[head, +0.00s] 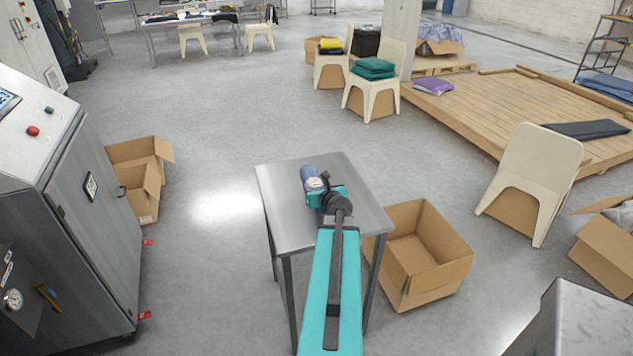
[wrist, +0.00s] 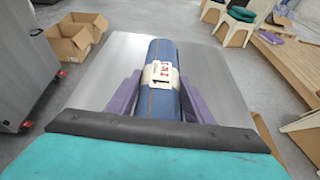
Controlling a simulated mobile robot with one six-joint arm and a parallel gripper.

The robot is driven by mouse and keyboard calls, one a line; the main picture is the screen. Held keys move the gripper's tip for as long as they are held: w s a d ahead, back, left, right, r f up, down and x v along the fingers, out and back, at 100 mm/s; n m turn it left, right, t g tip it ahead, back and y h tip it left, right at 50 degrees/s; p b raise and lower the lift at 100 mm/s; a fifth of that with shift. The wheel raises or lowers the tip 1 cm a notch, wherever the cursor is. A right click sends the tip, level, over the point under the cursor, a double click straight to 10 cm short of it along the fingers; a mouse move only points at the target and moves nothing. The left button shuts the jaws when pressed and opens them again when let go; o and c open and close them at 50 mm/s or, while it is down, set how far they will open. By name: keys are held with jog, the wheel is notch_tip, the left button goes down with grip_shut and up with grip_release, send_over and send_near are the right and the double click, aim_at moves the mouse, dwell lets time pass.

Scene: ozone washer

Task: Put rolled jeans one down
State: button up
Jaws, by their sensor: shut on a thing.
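The rolled jeans one (head: 310,177) are a blue denim roll with a white label marked 1. They are over the small metal table (head: 355,178) in the head view. In the wrist view the roll (wrist: 164,75) lies lengthwise between two purple fingers, label up. My gripper (head: 322,194) is shut on the roll; it also shows in the wrist view (wrist: 155,100). The roll is at or just above the tabletop (wrist: 100,80); I cannot tell if it touches. Its near end is hidden behind the gripper's dark edge.
An open cardboard box (head: 420,250) stands right of the table, and a grey machine (head: 75,200) stands at the left. Chairs with folded clothes (head: 374,68) and a wooden platform (head: 520,105) are farther back. The tabletop around the roll is bare.

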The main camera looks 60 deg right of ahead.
aim_at(316, 173)
jog(key=shift+w+d+f, duration=0.15)
jog(key=shift+w+d, duration=0.75)
jog(key=shift+d, duration=0.45)
jog(key=shift+w+d+f, duration=0.15)
jog(key=shift+w+d, duration=0.75)
jog(key=shift+d, duration=0.5)
jog(key=shift+w+d+f, duration=0.15)
jog(key=shift+w+d, duration=0.75)
jog(key=shift+d, duration=0.45)
jog(key=shift+f+b, duration=1.65)
jog(key=shift+f, duration=0.1)
jog(key=shift+f, duration=0.15)
jog(key=o, duration=1.3)
jog(key=shift+r, duration=0.2)
jog(key=shift+b+v, duration=0.5)
jog(key=shift+v, duration=2.65)
jog(key=shift+b+v, duration=0.4)
jog(key=shift+v, duration=2.5)
